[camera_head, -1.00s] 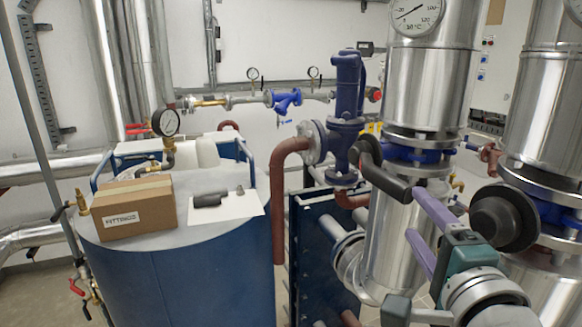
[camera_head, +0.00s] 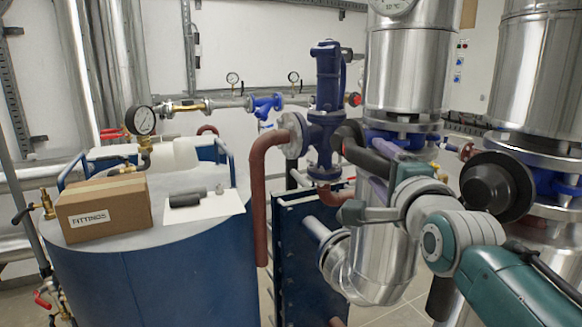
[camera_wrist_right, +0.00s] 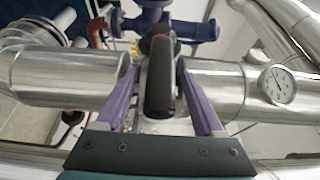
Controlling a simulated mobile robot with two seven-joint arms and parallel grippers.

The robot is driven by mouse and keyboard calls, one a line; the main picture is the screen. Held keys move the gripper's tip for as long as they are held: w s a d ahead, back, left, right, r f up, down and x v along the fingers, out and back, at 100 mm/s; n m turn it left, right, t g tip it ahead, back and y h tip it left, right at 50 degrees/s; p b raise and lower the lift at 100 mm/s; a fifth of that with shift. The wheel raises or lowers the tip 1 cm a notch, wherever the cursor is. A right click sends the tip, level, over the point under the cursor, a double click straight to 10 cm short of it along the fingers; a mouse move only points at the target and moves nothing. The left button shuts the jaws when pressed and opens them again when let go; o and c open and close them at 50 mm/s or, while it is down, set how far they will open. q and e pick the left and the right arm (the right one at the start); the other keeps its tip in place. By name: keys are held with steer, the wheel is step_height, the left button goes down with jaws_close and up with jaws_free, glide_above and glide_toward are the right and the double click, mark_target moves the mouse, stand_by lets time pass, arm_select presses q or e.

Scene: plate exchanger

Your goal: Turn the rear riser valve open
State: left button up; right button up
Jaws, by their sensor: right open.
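The left of two silver risers (camera_head: 405,80) carries a blue valve (camera_head: 395,143) with a black-gripped lever (camera_head: 357,147). I take it for the rear riser valve. My right gripper (camera_head: 377,166) reaches in from the right, its purple fingers at the lever. In the right wrist view the lever's black grip (camera_wrist_right: 160,85) points toward the camera between the two fingers (camera_wrist_right: 157,72). The fingers stand apart, with visible gaps on both sides of the grip. In the head view, my wrist and the grip partly hide the fingers. My left gripper is out of view.
A second silver riser (camera_head: 540,75) stands at right, with a large black round part (camera_head: 497,187) close to my forearm. A blue-purple pump or valve body (camera_head: 325,130) with red-brown pipe (camera_head: 256,190) is left of the lever. A blue tank (camera_head: 160,280) bears a fittings box (camera_head: 103,207).

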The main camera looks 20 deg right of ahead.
jaws_close()
stand_by(0.4)
stand_by(0.9)
